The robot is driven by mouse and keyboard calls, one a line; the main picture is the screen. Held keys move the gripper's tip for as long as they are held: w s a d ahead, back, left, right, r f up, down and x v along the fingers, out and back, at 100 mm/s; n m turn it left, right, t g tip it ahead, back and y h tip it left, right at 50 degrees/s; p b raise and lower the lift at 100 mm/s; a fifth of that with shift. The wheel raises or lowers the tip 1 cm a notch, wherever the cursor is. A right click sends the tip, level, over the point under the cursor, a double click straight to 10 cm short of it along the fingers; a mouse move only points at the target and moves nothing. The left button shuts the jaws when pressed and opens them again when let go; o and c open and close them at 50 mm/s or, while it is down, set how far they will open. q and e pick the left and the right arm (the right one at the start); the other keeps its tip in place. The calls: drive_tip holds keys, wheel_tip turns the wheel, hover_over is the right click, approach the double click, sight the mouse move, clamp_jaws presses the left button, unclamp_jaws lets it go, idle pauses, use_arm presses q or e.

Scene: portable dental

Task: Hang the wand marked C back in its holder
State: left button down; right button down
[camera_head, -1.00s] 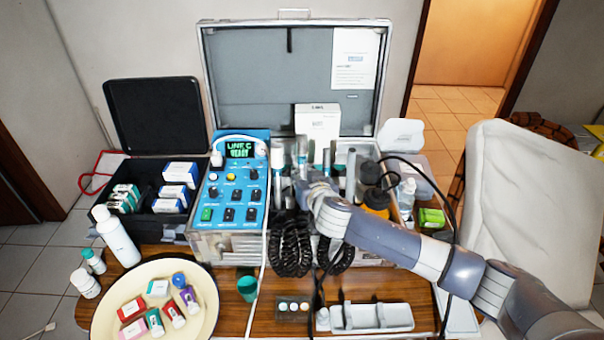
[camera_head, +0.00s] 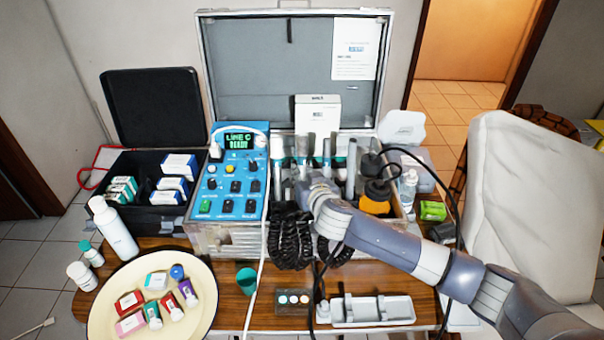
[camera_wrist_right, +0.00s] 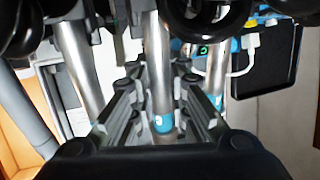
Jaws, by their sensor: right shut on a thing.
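My right gripper (camera_head: 304,187) reaches from the right to the row of wands at the front of the open metal case (camera_head: 225,239). In the right wrist view the gripper (camera_wrist_right: 165,122) is shut on a silver wand (camera_wrist_right: 159,75) with a teal band, which stands between its fingers. Other silver wands (camera_wrist_right: 80,65) stand beside it in that view. In the head view several upright wands (camera_head: 327,153) stand close together; their letters cannot be read. The fingers hide the holder seats there, so I cannot tell whether the held wand is seated. My left gripper is out of view.
A blue control panel (camera_head: 228,185) reading LINE C stands left of the wands. Black coiled hoses (camera_head: 290,240) hang in front. A cream plate (camera_head: 105,322) and white tray (camera_head: 375,311) lie on the wooden table.

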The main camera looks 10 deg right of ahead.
drive_tip(key=c, duration=1.5)
unclamp_jaws()
drive_tip(key=shift+o, duration=0.2)
drive_tip(key=shift+f, duration=0.1)
drive_tip(key=shift+s, duration=0.1)
drive_tip(key=shift+p+v, duration=0.7)
drive_tip(key=shift+v, duration=0.25)
drive_tip(key=p+v, duration=0.2)
drive_tip(key=v, duration=0.4)
drive_tip(key=shift+p, duration=0.35)
